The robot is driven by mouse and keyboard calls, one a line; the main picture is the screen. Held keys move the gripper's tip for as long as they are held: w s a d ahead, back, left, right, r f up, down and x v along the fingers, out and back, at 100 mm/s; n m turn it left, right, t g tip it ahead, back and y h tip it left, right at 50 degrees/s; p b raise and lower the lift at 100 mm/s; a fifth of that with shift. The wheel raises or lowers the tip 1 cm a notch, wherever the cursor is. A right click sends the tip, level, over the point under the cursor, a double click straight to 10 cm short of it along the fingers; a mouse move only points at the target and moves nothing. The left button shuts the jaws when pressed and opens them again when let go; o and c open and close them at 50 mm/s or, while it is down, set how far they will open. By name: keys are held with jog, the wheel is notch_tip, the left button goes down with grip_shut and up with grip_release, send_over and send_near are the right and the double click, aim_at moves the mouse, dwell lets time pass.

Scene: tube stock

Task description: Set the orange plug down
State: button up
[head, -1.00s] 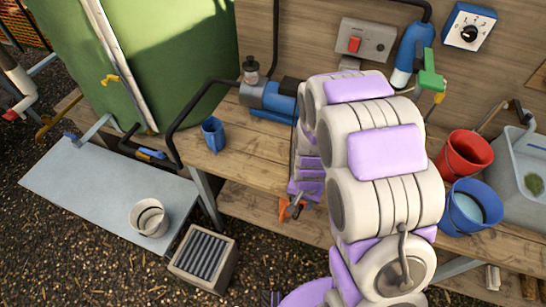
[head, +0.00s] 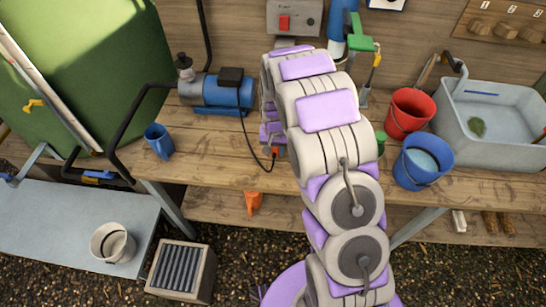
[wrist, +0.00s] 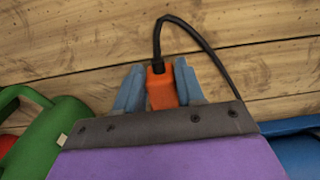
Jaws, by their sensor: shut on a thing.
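The orange plug (wrist: 162,92) sits between the two blue-grey fingers of my gripper (wrist: 160,84) in the wrist view, and the gripper is shut on it. A black cable (wrist: 205,50) loops from the plug's far end. In the head view my gripper (head: 271,148) is over the wooden bench (head: 215,150), mostly hidden behind my arm. The cable runs from the blue pump (head: 222,90) down to it. Bench planks fill the background of the wrist view; I cannot tell whether the plug touches them.
A blue mug (head: 159,142) stands left of the gripper. A red bucket (head: 408,112), a blue bucket (head: 423,162) and a grey sink (head: 490,120) are at right. An orange object (head: 253,202) is lower, by the under-shelf. Bench between mug and gripper is clear.

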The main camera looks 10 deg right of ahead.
aim_at(274, 156)
jog(key=shift+d+f, duration=0.3)
jog(key=f, duration=0.1)
jog(key=f+b, duration=0.1)
jog(key=f, duration=0.1)
jog(key=shift+a, duration=0.85)
jog(key=o, duration=0.7)
jog(key=shift+d, duration=0.15)
jog(key=o, duration=0.4)
jog(key=shift+d, duration=0.55)
jog(key=shift+a, duration=0.3)
jog(key=shift+a+r, duration=0.25)
jog(key=shift+r, duration=0.25)
jog(key=r+p, duration=0.1)
jog(key=r, duration=0.6)
jog(key=r+p, duration=0.1)
jog(key=r, duration=0.2)
jog(key=shift+d+r+p, duration=0.15)
jog(key=shift+d+p, duration=0.2)
jog(key=shift+a+r, duration=0.25)
jog(key=shift+r, duration=0.25)
jog(key=s+d+r+n, duration=0.1)
jog(key=s+d+r, duration=0.1)
jog(key=s+r, duration=1.35)
jog(key=s+r+n+g, duration=0.1)
jog(key=s+r+n, duration=0.1)
jog(key=s, duration=2.1)
jog(key=shift+s+r+g, duration=0.15)
jog(key=shift+g, duration=0.25)
